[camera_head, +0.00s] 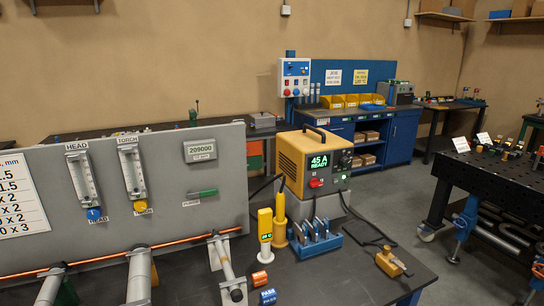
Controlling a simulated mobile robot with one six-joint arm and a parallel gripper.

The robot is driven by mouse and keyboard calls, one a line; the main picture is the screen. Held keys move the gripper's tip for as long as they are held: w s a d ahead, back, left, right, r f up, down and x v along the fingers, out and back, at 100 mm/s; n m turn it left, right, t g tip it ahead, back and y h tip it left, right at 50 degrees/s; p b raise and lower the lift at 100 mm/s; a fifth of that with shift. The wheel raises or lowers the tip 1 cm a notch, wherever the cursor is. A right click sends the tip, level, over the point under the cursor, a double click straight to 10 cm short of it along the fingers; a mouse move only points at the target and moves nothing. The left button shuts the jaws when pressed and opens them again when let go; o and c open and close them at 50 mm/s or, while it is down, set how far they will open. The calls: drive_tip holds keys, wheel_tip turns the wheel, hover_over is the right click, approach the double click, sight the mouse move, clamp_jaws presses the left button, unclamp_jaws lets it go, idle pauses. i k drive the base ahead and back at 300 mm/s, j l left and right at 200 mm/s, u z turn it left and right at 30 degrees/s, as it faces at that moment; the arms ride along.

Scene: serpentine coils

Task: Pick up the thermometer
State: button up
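A slim upright yellow device (265,230) with a small green-lit display stands on the dark bench (335,275), at the picture's lower middle. It looks most like the thermometer, but I cannot be sure at this size. A yellow cylindrical handle (279,222) stands just right of it, very close; I cannot tell if they touch. My gripper is not in view.
A grey panel (215,215) with two flow gauges stands left, with a copper rod along its front. A yellow power unit (315,160) stands behind, a blue rack (316,240) to the right. A yellow clamp-like piece (390,262) lies right.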

sight(264, 215)
drive_tip(key=i+u, duration=0.25)
drive_tip(key=u, duration=0.2)
drive_tip(key=i+l+u, duration=0.25)
drive_tip(key=u, duration=0.2)
drive_tip(key=i+l+u, duration=0.2)
drive_tip(key=u, duration=0.25)
drive_tip(key=i+l+u, duration=0.2)
drive_tip(key=l+u, duration=0.25)
drive_tip(key=j, duration=0.15)
